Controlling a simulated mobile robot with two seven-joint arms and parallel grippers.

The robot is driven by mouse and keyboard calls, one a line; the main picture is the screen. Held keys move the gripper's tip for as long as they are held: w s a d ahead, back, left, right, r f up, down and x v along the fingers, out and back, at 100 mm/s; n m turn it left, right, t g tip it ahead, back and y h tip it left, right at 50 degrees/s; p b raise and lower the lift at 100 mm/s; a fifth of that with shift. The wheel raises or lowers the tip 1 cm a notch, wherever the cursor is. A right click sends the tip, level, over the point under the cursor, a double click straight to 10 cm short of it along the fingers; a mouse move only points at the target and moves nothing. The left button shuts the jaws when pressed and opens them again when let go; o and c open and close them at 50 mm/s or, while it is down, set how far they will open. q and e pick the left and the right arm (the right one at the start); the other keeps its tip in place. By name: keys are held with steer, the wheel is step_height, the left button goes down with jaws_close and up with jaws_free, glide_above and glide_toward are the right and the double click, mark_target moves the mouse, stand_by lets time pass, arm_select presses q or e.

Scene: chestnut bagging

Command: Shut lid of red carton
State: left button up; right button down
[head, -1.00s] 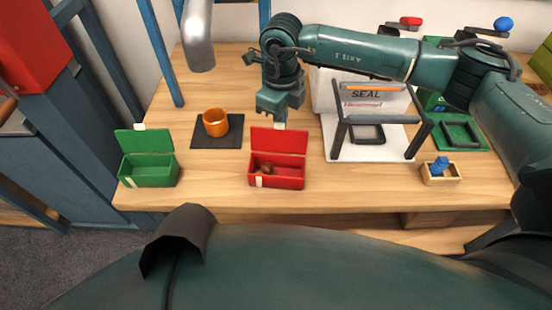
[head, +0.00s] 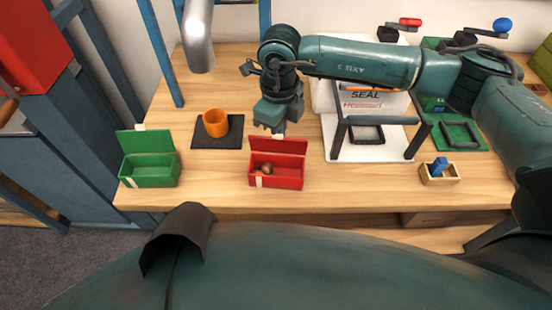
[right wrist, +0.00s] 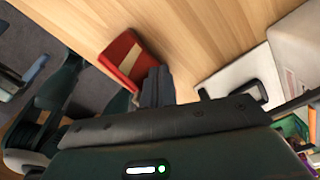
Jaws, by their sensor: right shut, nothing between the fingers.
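The red carton (head: 277,181) stands near the front edge of the table with a brown chestnut (head: 267,170) visible inside. Its red lid (head: 279,147) is open and stands up at the back of the box. My right gripper (head: 270,129) is shut and empty at the lid's upper back edge; I cannot tell whether it touches. In the right wrist view the shut fingers (right wrist: 158,88) show beside the red carton (right wrist: 124,57). My left gripper is not in view.
An open green carton (head: 150,173) stands to the left. An orange cup (head: 215,122) sits on a dark mat (head: 231,140). A sealing stand (head: 339,135) stands to the right, and a small wooden tray (head: 436,180) holds a blue piece (head: 440,166).

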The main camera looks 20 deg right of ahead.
step_height(320, 180, up, 7)
steer(key=p, duration=0.3)
steer(key=shift+s+a, duration=0.15)
steer(key=shift+s, duration=0.2)
stand_by(0.4)
stand_by(1.0)
